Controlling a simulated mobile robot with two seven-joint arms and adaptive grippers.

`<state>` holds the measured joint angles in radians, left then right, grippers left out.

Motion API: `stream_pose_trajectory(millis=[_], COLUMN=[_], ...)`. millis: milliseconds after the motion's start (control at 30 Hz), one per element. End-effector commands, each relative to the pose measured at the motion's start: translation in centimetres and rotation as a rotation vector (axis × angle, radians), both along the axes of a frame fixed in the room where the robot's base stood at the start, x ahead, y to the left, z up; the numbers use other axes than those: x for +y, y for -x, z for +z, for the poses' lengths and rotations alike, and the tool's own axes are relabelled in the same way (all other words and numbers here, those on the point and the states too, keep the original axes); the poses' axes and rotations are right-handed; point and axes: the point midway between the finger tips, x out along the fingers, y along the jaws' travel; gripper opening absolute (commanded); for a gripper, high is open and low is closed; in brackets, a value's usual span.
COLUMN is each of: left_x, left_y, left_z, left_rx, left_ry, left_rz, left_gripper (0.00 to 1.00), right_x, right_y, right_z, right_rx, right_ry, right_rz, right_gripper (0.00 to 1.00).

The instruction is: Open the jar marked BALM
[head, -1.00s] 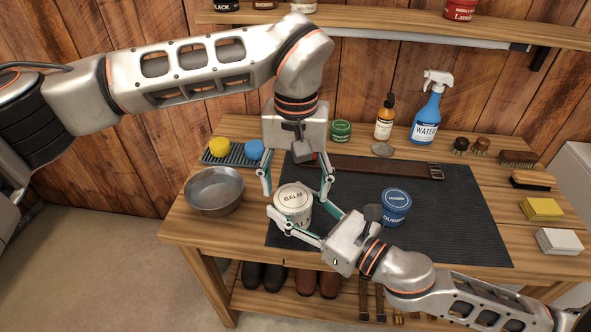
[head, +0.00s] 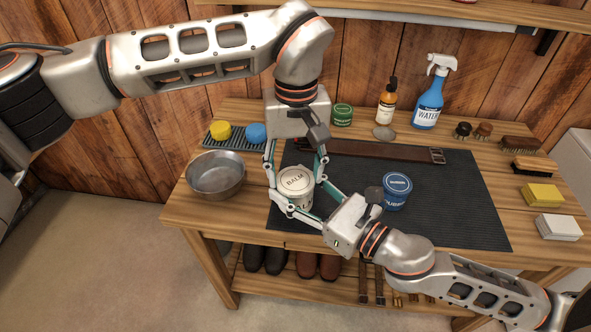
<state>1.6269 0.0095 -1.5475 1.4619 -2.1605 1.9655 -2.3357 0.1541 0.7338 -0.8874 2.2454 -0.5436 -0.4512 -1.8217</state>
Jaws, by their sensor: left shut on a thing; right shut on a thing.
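The cream jar marked BALM (head: 297,202) stands upright near the front left of the dark mat (head: 440,215). Its pale lid (head: 295,180) is on the jar. My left gripper (head: 294,186) reaches down from above, shut on the lid with a finger on each side. My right gripper (head: 299,203) comes from the front right, low, and is shut on the jar's body. The fingers hide parts of the jar's sides and label, and the exact contact is hard to see.
A blue tin (head: 397,194) stands close to my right gripper. A leather strap (head: 380,150) lies behind the jar, and a metal bowl (head: 215,176) is to its left.

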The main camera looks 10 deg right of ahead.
Motion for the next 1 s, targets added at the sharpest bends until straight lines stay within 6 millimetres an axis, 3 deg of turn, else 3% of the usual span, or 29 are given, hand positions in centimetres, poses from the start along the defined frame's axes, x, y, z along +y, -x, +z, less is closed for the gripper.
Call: stream_pose_trajectory(millis=[1000], left_x=[-0.22], left_y=[-0.09], left_z=[0.26], left_rx=[0.001], left_ry=[0.005], left_rz=[1.773], left_gripper=[0.26], right_x=[0.69], right_y=[0.51], right_z=[0.46], right_rx=[-0.001], right_ry=[-0.014], right_rz=[0.017], right_gripper=[0.00])
